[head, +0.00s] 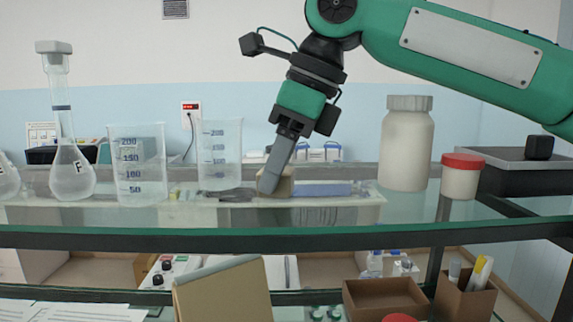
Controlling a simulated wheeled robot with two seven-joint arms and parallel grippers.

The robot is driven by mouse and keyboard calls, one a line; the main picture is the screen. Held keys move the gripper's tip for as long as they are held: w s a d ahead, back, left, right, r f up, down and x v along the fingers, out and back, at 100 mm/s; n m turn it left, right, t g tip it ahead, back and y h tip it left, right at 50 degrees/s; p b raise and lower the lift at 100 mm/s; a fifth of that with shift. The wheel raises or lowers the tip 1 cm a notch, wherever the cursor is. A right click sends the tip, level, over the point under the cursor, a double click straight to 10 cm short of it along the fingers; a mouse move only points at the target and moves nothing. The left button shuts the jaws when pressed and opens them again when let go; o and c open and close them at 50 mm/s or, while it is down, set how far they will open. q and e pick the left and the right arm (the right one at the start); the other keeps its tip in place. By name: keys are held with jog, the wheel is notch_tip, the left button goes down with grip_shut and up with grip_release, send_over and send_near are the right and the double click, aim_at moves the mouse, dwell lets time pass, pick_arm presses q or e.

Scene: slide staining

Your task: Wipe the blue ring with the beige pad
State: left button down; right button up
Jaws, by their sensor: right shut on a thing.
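My right gripper (270,186) reaches down over the glass shelf from the upper right. It is shut on the beige pad (286,186), which shows beside and behind its fingers, low near the shelf surface. I cannot tell whether the pad touches the surface. I cannot make out a blue ring on the surface around the pad; the gripper may hide it. A dark blue band circles the neck of the flask at the left. My left gripper is not in view.
The stoppered flask (72,172), two beakers (137,178) (220,165) stand left of the gripper. A blue-grey block (322,189) lies just right of the pad. A white bottle (406,150) and red-lidded jar (461,178) stand further right. The glass shelf's front edge (300,233) runs across.

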jog(key=shift+d, duration=0.15)
jog(key=shift+r, duration=0.15)
jog(key=shift+r+p, duration=2.5)
jog(key=shift+r, duration=0.4)
notch_tip(320, 180, up, 3)
jog(key=p, duration=0.2)
jog(key=shift+r+p, duration=0.1)
jog(key=shift+p, duration=0.2)
